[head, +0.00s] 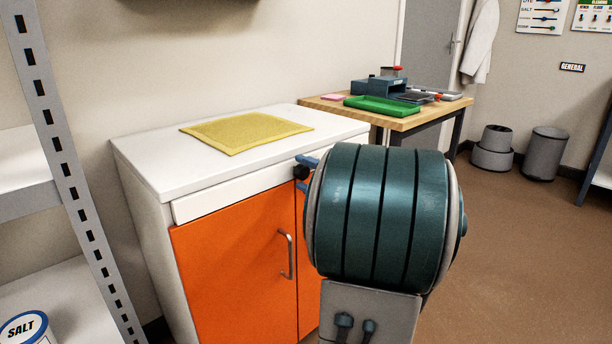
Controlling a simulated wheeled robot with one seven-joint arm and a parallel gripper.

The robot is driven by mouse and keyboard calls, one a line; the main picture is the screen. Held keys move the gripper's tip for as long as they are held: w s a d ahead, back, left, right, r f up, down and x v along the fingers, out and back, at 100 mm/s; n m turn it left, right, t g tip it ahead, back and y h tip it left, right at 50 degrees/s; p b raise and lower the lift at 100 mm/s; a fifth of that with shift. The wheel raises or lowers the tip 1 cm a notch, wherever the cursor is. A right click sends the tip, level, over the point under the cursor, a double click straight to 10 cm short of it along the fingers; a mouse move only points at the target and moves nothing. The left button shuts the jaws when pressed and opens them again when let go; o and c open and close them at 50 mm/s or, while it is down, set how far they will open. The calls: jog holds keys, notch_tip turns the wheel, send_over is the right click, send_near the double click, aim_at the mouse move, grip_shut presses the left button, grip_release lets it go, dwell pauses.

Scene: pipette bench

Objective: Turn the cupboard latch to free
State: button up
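The cupboard (228,271) has a white top and orange doors, with a metal handle on the left door. A small black latch knob (300,173) shows at the upper front of the cupboard, near the seam between the doors. My gripper (304,174) is at the knob, with one blue fingertip above it and one below. My teal wrist hides most of the gripper and the right door. I cannot tell whether the fingers touch the knob or are closed on it. The way the latch is turned is too small to read.
A yellow mat (246,132) lies on the cupboard top. A grey shelf rack with a salt tub (24,329) stands close at the left. A wooden bench (435,112) with a green tray (382,106) stands behind. Open brown floor lies to the right.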

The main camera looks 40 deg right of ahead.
jog(key=s+d+p, duration=0.1)
jog(key=s+p, duration=0.2)
jog(key=s, duration=1)
jog(key=shift+s+d, duration=0.25)
jog(key=shift+s, duration=0.15)
jog(key=a+r+n+g+y+p, duration=0.35)
jog(key=a+r+g+p, duration=0.25)
jog(key=a+p, duration=0.55)
jog(key=a+r+n+g+y+p, duration=0.3)
jog(key=a+r+n+g+p, duration=0.25)
jog(key=a+p, duration=0.6)
jog(key=s+a+r+n+g+h+p, duration=0.2)
jog(key=s+a+r+n+h+p, duration=0.1)
jog(key=r+p, duration=0.4)
jog(key=s+a+r+n+g+h+p, duration=0.1)
jog(key=s+a+r+n+h+p, duration=0.1)
jog(key=r+p, duration=0.6)
jog(key=a+n+h+p, duration=0.1)
jog(key=n+h, duration=0.1)
jog(key=h, duration=0.1)
jog(key=shift+s+a+r+g, duration=0.25)
jog(key=shift+s+a+g, duration=0.05)
jog(key=shift+s+g, duration=0.1)
